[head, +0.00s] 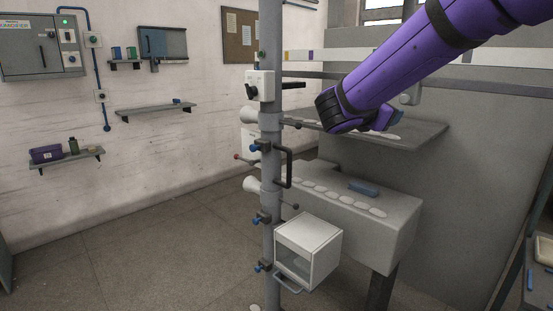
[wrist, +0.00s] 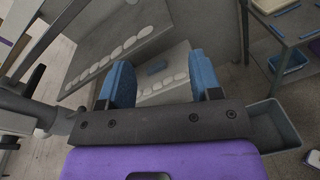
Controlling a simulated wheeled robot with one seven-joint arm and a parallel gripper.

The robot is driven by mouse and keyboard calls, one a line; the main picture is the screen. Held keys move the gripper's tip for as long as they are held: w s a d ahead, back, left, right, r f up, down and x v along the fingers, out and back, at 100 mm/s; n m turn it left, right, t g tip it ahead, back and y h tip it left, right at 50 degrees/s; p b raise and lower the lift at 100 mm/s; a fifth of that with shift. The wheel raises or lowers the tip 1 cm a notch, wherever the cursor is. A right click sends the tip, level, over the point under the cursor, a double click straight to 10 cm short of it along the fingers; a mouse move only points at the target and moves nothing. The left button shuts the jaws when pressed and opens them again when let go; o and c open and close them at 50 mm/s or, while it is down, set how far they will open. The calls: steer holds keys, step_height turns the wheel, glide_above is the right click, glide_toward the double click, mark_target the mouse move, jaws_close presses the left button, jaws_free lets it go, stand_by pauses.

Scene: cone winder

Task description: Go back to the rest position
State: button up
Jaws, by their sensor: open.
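My purple arm reaches in from the upper right in the head view. My gripper shows in the wrist view (wrist: 162,85), with two blue fingers set wide apart and nothing between them. In the head view the gripper end is mostly hidden behind my arm; only a bit of blue shows. It is in front of the upper grey shelf of the machine, to the right of the grey post (head: 270,150).
The post carries white cones (head: 268,121), a black handle and an open white box (head: 308,250). A grey bench (head: 385,215) holds several white discs and a blue block (head: 364,188). Wall shelves stand left (head: 155,110). The floor (head: 150,240) at left is clear.

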steer(key=s+d+f+m+g+y, duration=0.25)
steer(key=s+d+m, duration=0.25)
steer(key=s, duration=0.4)
steer(key=s+d+f+m+g+y, duration=0.1)
steer(key=s+d+m+g+y, duration=0.1)
steer(key=s+d+m+g, duration=0.45)
steer(key=s+a+f+m+t+y, duration=0.1)
steer(key=s+a+m+y, duration=0.1)
steer(key=s, duration=0.4)
steer(key=s+a+f+m+t+y, duration=0.1)
steer(key=s+a+f+m+y, duration=0.1)
steer(key=s+m, duration=0.3)
steer(key=s+a+f+m+t+y, duration=0.1)
steer(key=s+m+y, duration=0.2)
steer(key=s, duration=0.4)
steer(key=shift+s+a+f+y, duration=0.15)
steer(key=shift+a+f+y, duration=0.1)
steer(key=shift+a+y, duration=0.25)
steer(key=shift+d+m, duration=0.1)
steer(key=shift+m, duration=0.15)
